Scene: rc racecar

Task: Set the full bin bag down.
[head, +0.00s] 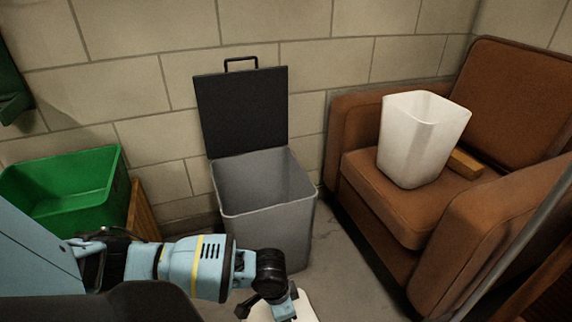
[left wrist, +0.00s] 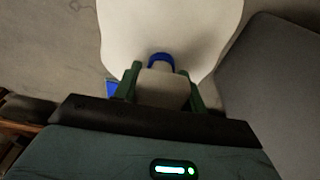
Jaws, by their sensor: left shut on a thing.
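The full bin bag (left wrist: 170,30) is white and rounded, with a blue tie (left wrist: 160,57) at its neck in the left wrist view. My left gripper (left wrist: 160,88) is shut on the neck, one finger on each side. In the head view my left gripper (head: 270,304) is low at the bottom edge, in front of the grey bin. Only a small white part of the bag (head: 304,307) shows there, and the rest is cut off by the frame. I cannot tell whether the bag touches the floor. My right gripper is not in view.
The grey bin (head: 270,222) stands open, its dark lid (head: 241,110) raised against the wall. A green crate (head: 65,192) is at the left. A brown armchair (head: 388,215) at the right holds a white bin (head: 415,142) and a wooden block (head: 465,163). Bare floor (head: 345,270) lies between bin and armchair.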

